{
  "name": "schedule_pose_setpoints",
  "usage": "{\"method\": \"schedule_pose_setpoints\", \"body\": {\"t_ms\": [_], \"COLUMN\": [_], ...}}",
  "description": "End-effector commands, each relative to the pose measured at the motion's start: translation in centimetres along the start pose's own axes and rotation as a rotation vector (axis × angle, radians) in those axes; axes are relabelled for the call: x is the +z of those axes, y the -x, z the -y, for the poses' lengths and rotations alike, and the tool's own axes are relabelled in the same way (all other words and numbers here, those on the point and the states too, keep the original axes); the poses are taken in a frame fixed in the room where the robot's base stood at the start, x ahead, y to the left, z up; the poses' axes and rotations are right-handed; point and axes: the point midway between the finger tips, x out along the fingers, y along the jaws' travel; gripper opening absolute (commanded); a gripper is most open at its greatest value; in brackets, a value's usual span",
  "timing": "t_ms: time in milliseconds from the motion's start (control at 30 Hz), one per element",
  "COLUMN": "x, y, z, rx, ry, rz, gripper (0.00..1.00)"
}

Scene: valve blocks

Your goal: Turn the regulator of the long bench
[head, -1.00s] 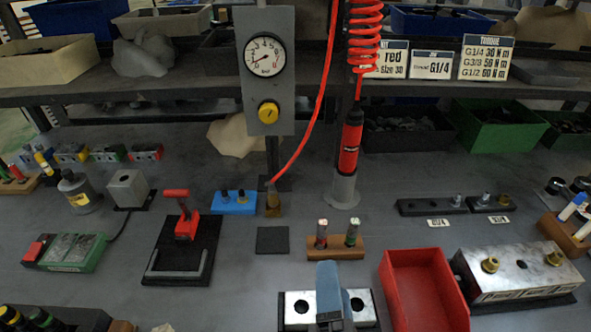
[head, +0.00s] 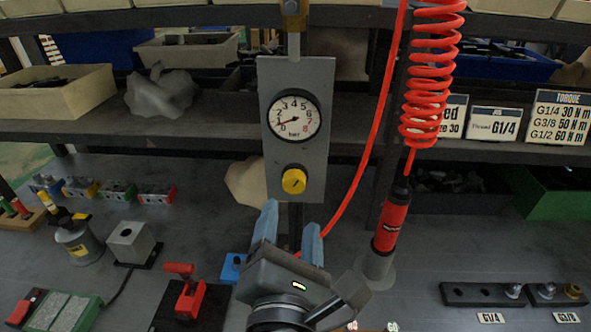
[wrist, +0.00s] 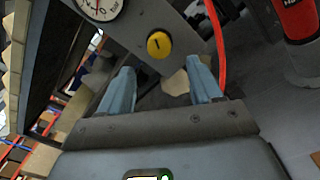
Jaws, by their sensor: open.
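The regulator is a yellow round knob (head: 293,181) with a dark mark on its face, low on a grey upright panel (head: 318,150). A round pressure gauge (head: 294,116) sits above it, its needle pointing to the low end at the left. My gripper (head: 291,222) is open and empty, its blue fingers raised just below the knob in the head view. In the wrist view the knob (wrist: 159,44) shows beyond the fingertips, roughly between them and apart from them. The gauge (wrist: 101,6) is partly cut off at the top there.
A red hose (head: 372,150) hangs close to the right of the panel. A red coiled hose (head: 431,75) leads to a red and black tool (head: 390,225) in a grey stand. A dark shelf (head: 200,130) runs behind the panel. A red-handled clamp (head: 184,293) stands on the bench at left.

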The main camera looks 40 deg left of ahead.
Motion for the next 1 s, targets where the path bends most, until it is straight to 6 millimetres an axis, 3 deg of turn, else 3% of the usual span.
{"method": "schedule_pose_setpoints", "body": {"t_ms": [167,600,1000], "x": [0.0,0.1,0.0], "y": [-1.2,-7.1,-7.8], "z": [-0.1,-0.1,0.0], "rx": [0.0,0.0,0.0], "ry": [0.006,0.004,0.003], "rz": [0.001,0.001,0.0], "gripper": [0.64,0.64,0.63]}}
